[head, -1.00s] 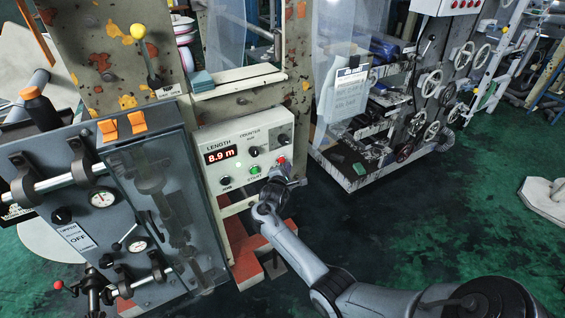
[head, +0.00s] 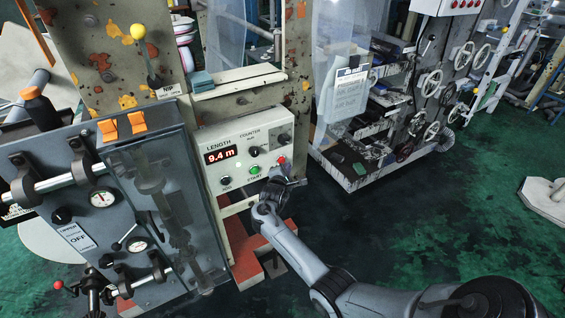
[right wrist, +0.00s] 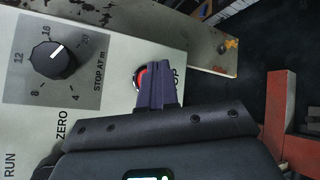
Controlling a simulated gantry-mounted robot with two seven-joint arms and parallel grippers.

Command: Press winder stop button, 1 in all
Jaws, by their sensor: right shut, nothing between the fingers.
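The red stop button (head: 282,160) is at the lower right of the cream counter panel (head: 207,135), right of the green start button (head: 255,170). The panel's red display (head: 220,155) reads 9.4 m. My right gripper (head: 279,171) is shut and empty, just in front of the stop button. In the right wrist view the closed fingertips (right wrist: 157,88) overlap the red button (right wrist: 141,77) and hide much of it and its label. I cannot tell whether they touch it. My left gripper is not in view.
A stop-at dial (right wrist: 53,59) sits beside the button. A grey cabinet (head: 150,185) with gauges and clamps stands left of the panel. A frame with several handwheels (head: 433,83) stands to the right. The green floor (head: 440,215) is open at the right.

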